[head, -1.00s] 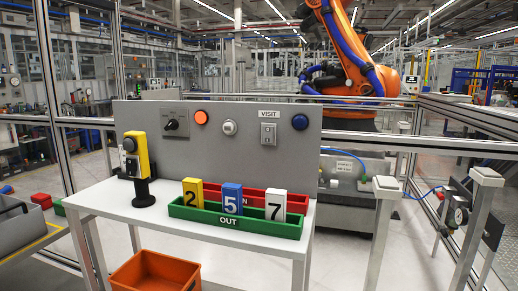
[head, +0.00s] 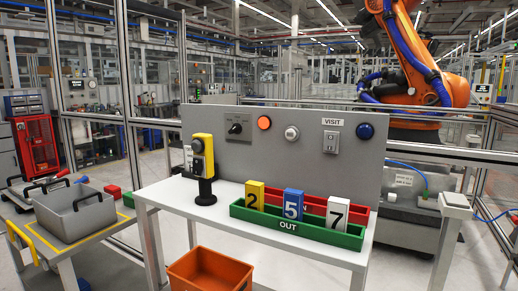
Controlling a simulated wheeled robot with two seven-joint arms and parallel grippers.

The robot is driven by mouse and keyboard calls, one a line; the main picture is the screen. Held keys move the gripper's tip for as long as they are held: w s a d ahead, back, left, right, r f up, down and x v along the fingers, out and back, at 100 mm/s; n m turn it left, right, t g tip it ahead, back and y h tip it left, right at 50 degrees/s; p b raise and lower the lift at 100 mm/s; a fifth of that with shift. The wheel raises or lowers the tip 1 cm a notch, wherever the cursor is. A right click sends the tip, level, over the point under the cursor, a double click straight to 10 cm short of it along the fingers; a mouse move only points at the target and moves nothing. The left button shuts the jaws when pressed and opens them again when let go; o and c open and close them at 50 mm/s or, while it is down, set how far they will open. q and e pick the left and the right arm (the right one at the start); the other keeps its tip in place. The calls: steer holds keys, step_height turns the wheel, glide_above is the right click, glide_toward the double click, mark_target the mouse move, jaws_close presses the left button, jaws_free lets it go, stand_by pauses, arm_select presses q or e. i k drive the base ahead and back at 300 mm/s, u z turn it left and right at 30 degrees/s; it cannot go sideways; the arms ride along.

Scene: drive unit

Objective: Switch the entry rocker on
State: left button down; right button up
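A grey upright panel (head: 285,168) stands at the back of a white table. On it a grey switch plate (head: 332,141) sits under a label reading VISIT (head: 333,122); it looks like a rocker, but its position is too small to tell. I can read no label saying "entry". Left of it are a white round button (head: 292,133), an orange round lamp or button (head: 264,123) and a black rotary switch (head: 236,129). A blue round button (head: 366,131) is on the right. Neither of my grippers is in view.
A yellow-and-black post device (head: 203,160) stands on the white table (head: 180,191). A green OUT tray (head: 318,236) holds numbered blocks before a red tray (head: 361,210). An orange bin (head: 207,272) is below. A grey crate (head: 75,222) stands left.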

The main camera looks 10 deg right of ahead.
mark_target(330, 140)
steer(key=u, duration=0.3)
steer(key=i, duration=0.85)
steer(key=z, duration=1.95)
